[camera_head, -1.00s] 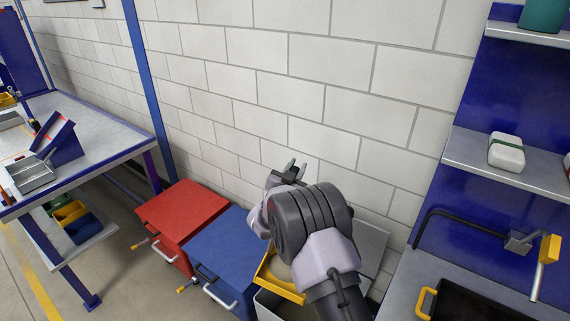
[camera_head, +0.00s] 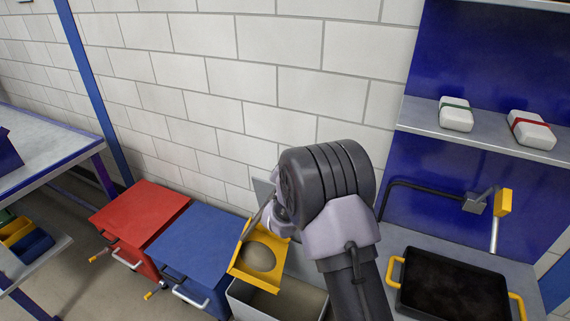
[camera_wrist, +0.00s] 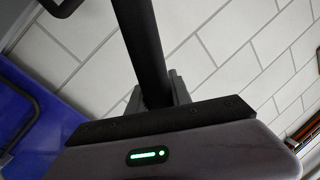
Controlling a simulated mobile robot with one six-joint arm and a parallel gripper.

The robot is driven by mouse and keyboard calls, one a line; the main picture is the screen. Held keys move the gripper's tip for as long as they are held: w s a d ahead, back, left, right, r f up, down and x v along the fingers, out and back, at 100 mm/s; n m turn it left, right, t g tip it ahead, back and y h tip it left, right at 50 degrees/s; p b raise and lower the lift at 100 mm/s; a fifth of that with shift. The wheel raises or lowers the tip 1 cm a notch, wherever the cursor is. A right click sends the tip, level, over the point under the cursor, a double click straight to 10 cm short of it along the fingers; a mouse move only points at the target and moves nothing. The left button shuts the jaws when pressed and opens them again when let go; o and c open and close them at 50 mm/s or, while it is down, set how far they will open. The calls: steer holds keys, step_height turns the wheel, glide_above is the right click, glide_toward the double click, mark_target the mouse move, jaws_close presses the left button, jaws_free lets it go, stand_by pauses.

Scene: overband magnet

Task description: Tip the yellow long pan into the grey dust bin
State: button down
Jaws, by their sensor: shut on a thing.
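The yellow long pan (camera_head: 243,268) is tilted above the grey dust bin (camera_head: 243,300) in the head view. A rounded grey-beige heap (camera_head: 258,257) shows in the pan. The bin is open at the top, and its inside looks pale. My gripper (camera_wrist: 157,92) is shut on a dark bar (camera_wrist: 138,35), which looks like the pan's handle, in the wrist view. The yellow part of the pan is not seen there. In the head view my own wrist hides the fingers and part of the bin's right side.
A blue bin (camera_head: 200,250) and a red bin (camera_head: 140,215), both lidded, stand to the left. The white block wall (camera_head: 260,90) is close behind. At the right, a bench holds a black tray (camera_head: 450,290) with yellow handles, below a shelf (camera_head: 480,138).

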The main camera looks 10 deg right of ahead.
steer(key=s+d+f+m+b, duration=0.1)
steer(key=s+d+b, duration=0.2)
steer(key=d+b, duration=0.4)
steer(key=s+d+f+m+b, duration=0.2)
steer(key=s+d+b, duration=0.1)
steer(key=d+b, duration=0.4)
steer(key=shift+d+f, duration=0.3)
steer(key=shift+d, duration=0.3)
steer(key=shift+r, duration=0.1)
stand_by(0.7)
